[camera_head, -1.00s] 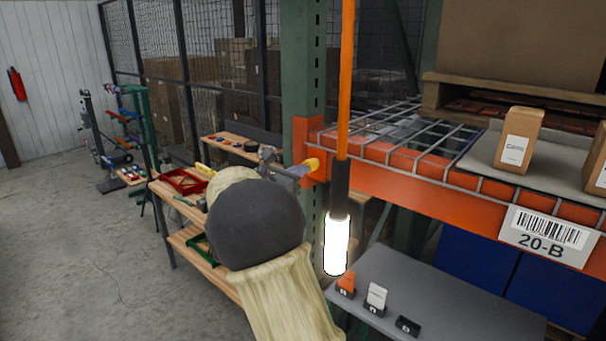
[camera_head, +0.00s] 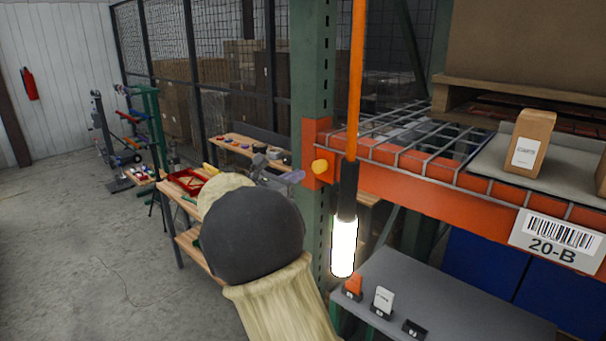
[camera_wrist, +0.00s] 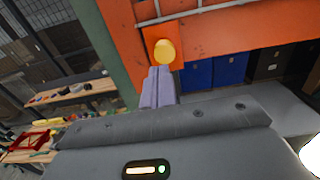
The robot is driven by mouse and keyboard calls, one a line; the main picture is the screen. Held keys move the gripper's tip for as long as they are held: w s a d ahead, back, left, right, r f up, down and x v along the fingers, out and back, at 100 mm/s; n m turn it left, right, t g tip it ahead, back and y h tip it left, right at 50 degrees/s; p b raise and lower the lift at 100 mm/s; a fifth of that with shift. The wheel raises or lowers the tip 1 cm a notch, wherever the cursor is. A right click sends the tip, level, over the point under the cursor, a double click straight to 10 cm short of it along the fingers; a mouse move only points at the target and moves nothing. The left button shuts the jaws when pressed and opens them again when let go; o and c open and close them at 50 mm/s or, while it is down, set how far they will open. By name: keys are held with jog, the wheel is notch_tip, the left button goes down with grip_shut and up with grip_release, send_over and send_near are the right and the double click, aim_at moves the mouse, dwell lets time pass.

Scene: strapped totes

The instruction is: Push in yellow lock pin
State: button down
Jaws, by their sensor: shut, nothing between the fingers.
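The yellow lock pin (camera_head: 320,167) sits on the orange end plate of the shelf beam (camera_head: 319,135), beside the green upright. In the wrist view the pin (camera_wrist: 165,51) shows as a rounded yellow head on the orange plate. My gripper (camera_head: 301,175) is shut and empty, just left of the pin, with a small gap showing in the head view. In the wrist view my gripper's fingertips (camera_wrist: 158,72) lie together just below the pin head. How deep the pin sits in the plate cannot be told.
A hanging lamp (camera_head: 344,245) on an orange cable is close to the right of my arm. The green upright (camera_head: 312,80) stands behind the fingers. A grey table (camera_head: 440,290) with small items is below. A wooden bench (camera_head: 190,215) stands at the left.

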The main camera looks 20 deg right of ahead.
jog(key=b+v, duration=0.3)
jog(key=v, duration=0.6)
jog(key=shift+s, duration=0.25)
jog(key=shift+s+a, duration=0.1)
jog(key=s+d+f+m+g+y, duration=0.25)
jog(key=s+f+y, duration=0.2)
jog(key=f, duration=0.45)
jog(key=s+d+f+m+g+y, duration=0.1)
jog(key=s+f+m+g+y, duration=0.25)
jog(key=f, duration=0.55)
jog(key=s+a+f+m+y, duration=0.3)
jog(key=s+f+m+y, duration=0.1)
jog(key=s+m, duration=0.4)
jog(key=s+a+f+m+t+y, duration=0.1)
jog(key=s+a+f+m+y, duration=0.3)
jog(key=s+f+m, duration=0.2)
jog(key=s+m, duration=0.2)
jog(key=m, duration=0.1)
jog(key=shift+a+f, duration=0.2)
jog(key=shift+f, duration=0.05)
